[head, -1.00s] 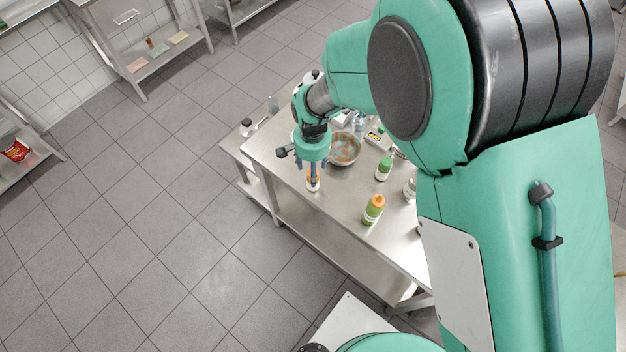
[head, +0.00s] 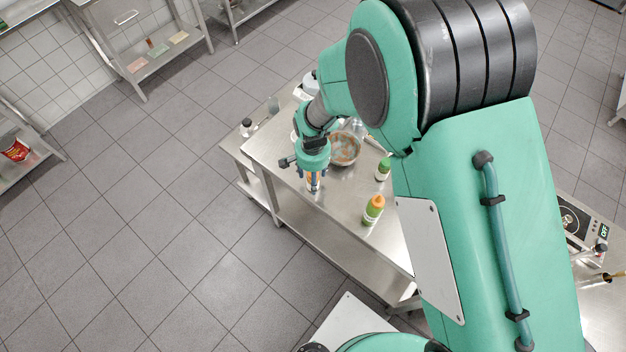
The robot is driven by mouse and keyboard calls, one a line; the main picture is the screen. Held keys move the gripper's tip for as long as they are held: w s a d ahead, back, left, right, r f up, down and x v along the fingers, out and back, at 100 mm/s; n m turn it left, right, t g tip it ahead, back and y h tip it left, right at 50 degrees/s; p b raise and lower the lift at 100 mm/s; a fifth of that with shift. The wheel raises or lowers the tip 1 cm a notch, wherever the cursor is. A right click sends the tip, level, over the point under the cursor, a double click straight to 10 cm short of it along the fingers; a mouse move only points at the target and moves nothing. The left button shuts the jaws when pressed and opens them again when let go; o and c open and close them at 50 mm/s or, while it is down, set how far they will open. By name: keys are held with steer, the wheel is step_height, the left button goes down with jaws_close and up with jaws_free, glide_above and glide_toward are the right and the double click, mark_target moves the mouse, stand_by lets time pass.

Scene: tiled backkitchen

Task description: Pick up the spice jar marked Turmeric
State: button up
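My gripper (head: 312,180) points down over the left front part of the steel table (head: 335,205). A small jar with orange and white on it (head: 313,186) stands at its fingertips, partly hidden by the fingers. The jar's label is too small to read, so I cannot tell whether it is the one marked Turmeric. The fingers are on or beside the jar; whether they are closed on it does not show.
A bowl (head: 344,149) sits behind the gripper. Floor in front is clear.

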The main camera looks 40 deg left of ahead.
steer(key=shift+f, duration=0.25)
stand_by(0.3)
steer(key=c, duration=1.3)
